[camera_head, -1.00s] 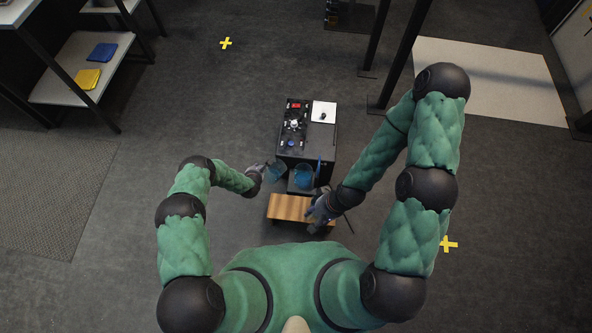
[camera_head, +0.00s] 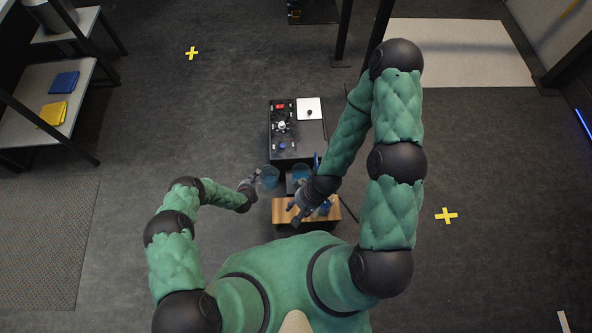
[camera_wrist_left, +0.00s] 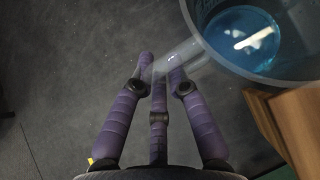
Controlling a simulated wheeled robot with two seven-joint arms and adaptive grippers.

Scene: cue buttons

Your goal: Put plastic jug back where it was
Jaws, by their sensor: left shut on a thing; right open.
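A clear plastic jug with blue liquid (camera_head: 269,178) hangs at my left gripper (camera_head: 250,187), left of the dark stand. In the left wrist view the jug (camera_wrist_left: 262,42) is at the upper right, and the fingers of my left gripper (camera_wrist_left: 160,72) are closed around its translucent handle. The jug looks roughly upright, above the floor. My right gripper (camera_head: 294,212) is open over the wooden bench (camera_head: 281,204). Its forearm hides part of the bench and the stand.
A second blue container (camera_head: 301,173) stands between the bench and a black cabinet (camera_head: 290,151) with buttons on top. A white panel (camera_head: 312,103) lies on the cabinet. A shelf (camera_head: 25,125) with folded cloths is at the left. Floor left of the jug is clear.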

